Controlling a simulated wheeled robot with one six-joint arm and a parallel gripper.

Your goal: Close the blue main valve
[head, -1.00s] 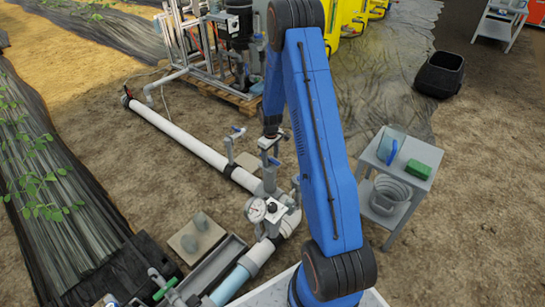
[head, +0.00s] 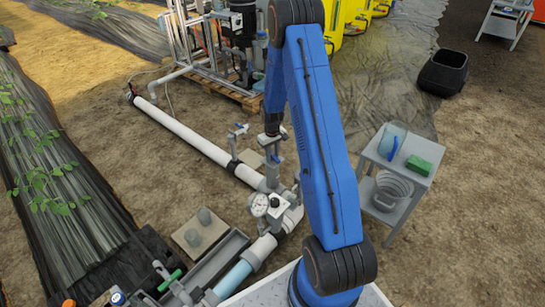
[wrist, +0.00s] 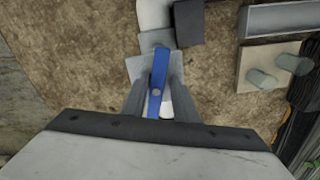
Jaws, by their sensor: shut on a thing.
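The blue main valve handle (wrist: 158,72) is a flat blue lever, seen from above in the wrist view. It stands between the two grey fingers of my gripper (wrist: 156,88), which is shut on it. The lever runs nearly up and down in that picture. In the head view my gripper (head: 273,149) points down over the pipe line at the valve, just left of my blue arm. There the handle is small and partly hidden by the gripper, so its exact angle is hard to tell.
A pressure gauge (head: 260,205) stands in front of the valve. A grey cart (head: 397,165) stands right of my arm. Bare soil lies around.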

